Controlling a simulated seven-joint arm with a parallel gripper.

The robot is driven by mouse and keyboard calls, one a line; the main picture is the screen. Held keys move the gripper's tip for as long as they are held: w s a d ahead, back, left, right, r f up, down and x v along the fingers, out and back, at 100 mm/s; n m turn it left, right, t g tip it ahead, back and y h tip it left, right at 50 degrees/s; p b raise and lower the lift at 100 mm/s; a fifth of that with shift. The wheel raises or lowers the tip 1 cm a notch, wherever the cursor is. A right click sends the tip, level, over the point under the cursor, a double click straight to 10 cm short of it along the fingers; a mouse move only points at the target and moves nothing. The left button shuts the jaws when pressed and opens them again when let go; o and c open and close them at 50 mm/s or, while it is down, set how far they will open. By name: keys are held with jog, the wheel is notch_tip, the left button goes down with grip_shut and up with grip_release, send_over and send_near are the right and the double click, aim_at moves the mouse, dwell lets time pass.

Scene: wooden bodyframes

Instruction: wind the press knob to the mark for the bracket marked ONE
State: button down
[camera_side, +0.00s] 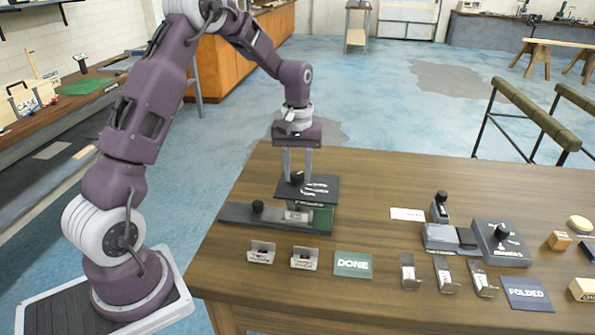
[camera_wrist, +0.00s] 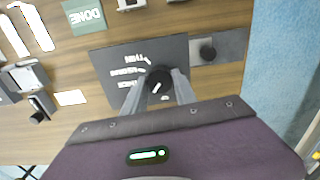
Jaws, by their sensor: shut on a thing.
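My gripper (camera_side: 298,163) reaches straight down onto a dark plate (camera_side: 322,187) atop a green-bodied device at the table's left. In the wrist view, its fingers (camera_wrist: 159,88) are shut on a round black knob (camera_wrist: 158,76) with a white pointer line. Small white words and tick marks lie beside the knob on the plate (camera_wrist: 107,60); I cannot read them surely, nor which mark the pointer meets. Three metal brackets (camera_side: 408,272) (camera_side: 444,275) (camera_side: 482,279) stand at the front; no ONE is legible on them. A second device (camera_side: 500,243) with a black knob stands at right.
A grey bar (camera_side: 240,215) with a black ball knob (camera_side: 257,206) extends left from the device. Two small card holders (camera_side: 261,252) (camera_side: 304,258), a green DONE card (camera_side: 352,264) and a blue FOLDED card (camera_side: 527,293) lie along the front.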

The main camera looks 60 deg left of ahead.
jog(key=m, duration=0.4)
jog(key=shift+r+m, duration=0.1)
jog(key=shift+m, duration=0.2)
jog(key=m, duration=1)
jog(key=shift+m, duration=2.2)
jog(key=c, duration=1)
grip_release()
